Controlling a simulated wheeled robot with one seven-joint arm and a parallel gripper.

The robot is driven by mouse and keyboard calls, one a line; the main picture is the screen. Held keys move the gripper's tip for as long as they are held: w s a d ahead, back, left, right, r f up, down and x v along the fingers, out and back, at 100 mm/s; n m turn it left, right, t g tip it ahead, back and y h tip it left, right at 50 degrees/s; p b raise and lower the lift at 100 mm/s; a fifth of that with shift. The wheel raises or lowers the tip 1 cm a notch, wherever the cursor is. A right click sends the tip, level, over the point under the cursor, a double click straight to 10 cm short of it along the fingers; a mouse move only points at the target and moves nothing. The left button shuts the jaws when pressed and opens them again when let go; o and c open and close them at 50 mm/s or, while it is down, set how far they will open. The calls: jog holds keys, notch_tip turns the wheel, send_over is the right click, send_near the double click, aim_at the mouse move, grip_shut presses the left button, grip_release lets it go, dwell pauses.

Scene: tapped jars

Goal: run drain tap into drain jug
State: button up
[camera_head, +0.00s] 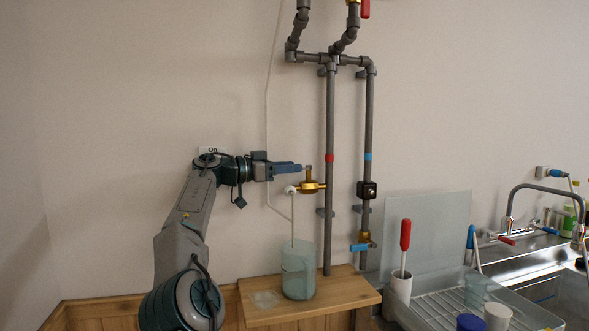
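A brass tap (313,187) with a pale spout end (291,189) sticks out left from the red-banded pipe. A thin whitish line runs from the spout down into a clear bluish jug (298,272); whether it is water or a tube is unclear. The jug stands upright on a wooden shelf (345,290), and its fill level is hard to read. My gripper (301,168) reaches in from the left, its fingertips close to the tap's short upright top part. I cannot tell whether they touch it, or how far apart the fingers are.
The blue-banded pipe (368,120) has a lower tap with a blue handle (359,247). A flat clear square (265,299) lies left of the jug. A thin pale cord (267,110) hangs along the wall. A drying rack (450,290) and sink (555,275) stand right.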

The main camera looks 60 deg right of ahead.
jog(key=shift+v, duration=2.6)
